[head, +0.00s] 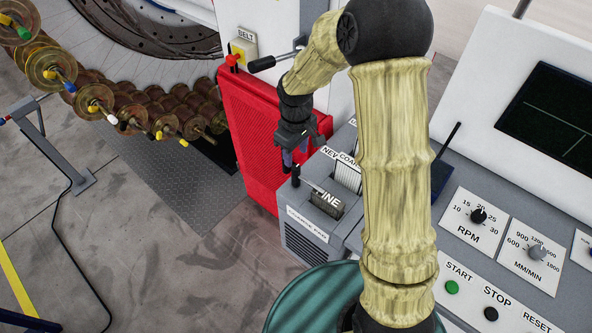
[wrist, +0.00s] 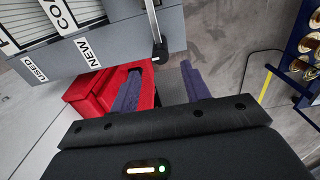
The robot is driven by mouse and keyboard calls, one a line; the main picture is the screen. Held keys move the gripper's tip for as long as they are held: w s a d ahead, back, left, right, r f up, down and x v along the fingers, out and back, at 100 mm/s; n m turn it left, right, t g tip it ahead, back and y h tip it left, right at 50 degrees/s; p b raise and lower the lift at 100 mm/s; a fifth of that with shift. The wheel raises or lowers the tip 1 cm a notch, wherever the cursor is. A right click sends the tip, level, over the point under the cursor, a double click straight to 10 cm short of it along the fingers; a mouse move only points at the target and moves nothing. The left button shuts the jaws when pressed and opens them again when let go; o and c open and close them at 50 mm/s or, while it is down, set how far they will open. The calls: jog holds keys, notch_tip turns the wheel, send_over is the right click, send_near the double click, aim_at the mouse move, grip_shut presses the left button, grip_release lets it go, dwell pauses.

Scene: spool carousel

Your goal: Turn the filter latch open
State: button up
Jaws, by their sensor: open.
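A thin metal lever with a black knob, which looks like the filter latch (head: 296,176), sits at the top of the grey filter box (head: 302,255). In the wrist view the latch knob (wrist: 160,52) hangs at the box's edge, ahead of the gap between my fingers. My gripper (head: 291,163) is right by the knob in the head view. In the wrist view my gripper (wrist: 160,84) has its two purple fingers spread, with nothing between them. I cannot tell whether a finger touches the knob.
A red perforated panel (head: 245,130) stands just left of the filter box. A "BELT" lever (head: 262,64) sticks out above it. The control console (head: 480,265) is at the right. A carousel of spools (head: 150,110) is at the left. Open floor (head: 150,230) lies left of the box.

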aim_at(296, 167)
notch_tip(296, 167, down, 10)
jog(key=shift+r+p, duration=0.15)
jog(key=shift+p, duration=0.85)
grip_shut()
